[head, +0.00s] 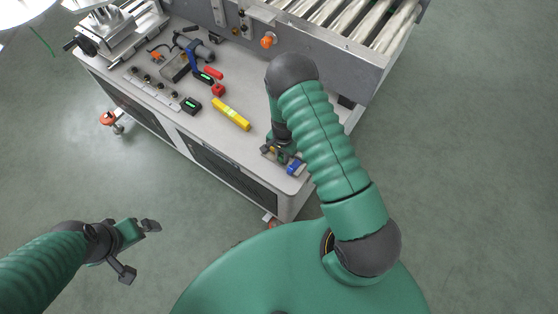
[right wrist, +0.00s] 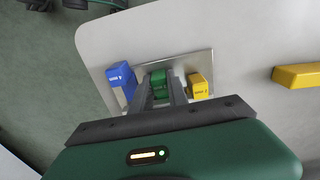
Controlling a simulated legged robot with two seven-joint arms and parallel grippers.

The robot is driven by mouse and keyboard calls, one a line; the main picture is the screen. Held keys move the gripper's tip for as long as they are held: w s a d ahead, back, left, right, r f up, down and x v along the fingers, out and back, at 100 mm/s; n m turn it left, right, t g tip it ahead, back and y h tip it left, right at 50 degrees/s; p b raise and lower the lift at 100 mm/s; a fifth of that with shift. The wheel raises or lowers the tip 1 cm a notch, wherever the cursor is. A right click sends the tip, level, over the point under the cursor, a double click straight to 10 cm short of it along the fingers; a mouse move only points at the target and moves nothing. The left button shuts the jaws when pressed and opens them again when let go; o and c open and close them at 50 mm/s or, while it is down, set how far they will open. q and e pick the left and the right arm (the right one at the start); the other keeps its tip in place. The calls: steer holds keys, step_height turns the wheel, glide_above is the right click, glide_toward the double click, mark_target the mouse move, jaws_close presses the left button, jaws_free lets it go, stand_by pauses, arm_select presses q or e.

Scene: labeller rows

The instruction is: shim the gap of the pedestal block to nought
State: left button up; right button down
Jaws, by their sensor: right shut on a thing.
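In the right wrist view a metal plate (right wrist: 146,73) lies near the bench's rounded corner. On it a blue block (right wrist: 120,77), a green block (right wrist: 160,84) and a yellow block (right wrist: 198,86) stand in a row; their small labels are hard to read. My right gripper (right wrist: 161,92) is shut on the green block, with a finger on each side. In the head view the blue block (head: 295,167) shows beside my right gripper (head: 279,151). My left gripper (head: 139,248) is open and empty, off the bench. I cannot tell which thing is the pedestal block.
A yellow level-like bar (head: 231,113) lies mid-bench; it also shows in the right wrist view (right wrist: 299,76). Small dark, red and blue tools (head: 205,77) lie farther left. A metal fixture (head: 112,35) stands at the far left, a roller conveyor (head: 345,18) at the back.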

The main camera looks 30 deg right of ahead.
steer(key=shift+w+d, duration=0.5)
steer(key=shift+d, duration=0.35)
steer(key=c, duration=1.3)
jaws_free()
steer(key=shift+a, duration=0.1)
steer(key=shift+s, duration=0.1)
steer(key=shift+r, duration=0.1)
step_height(320, 180, up, 17)
steer(key=shift+f+p, duration=0.2)
steer(key=shift+p, duration=0.5)
steer(key=s+a+r+n+t, duration=0.1)
steer(key=s+a+r+n, duration=0.2)
steer(key=r+n, duration=0.1)
steer(key=s+a+r+n, duration=0.4)
steer(key=n, duration=0.1)
steer(key=s+a+r+n+t, duration=0.1)
steer(key=s+a+r+n, duration=0.3)
steer(key=shift+n+t, duration=0.3)
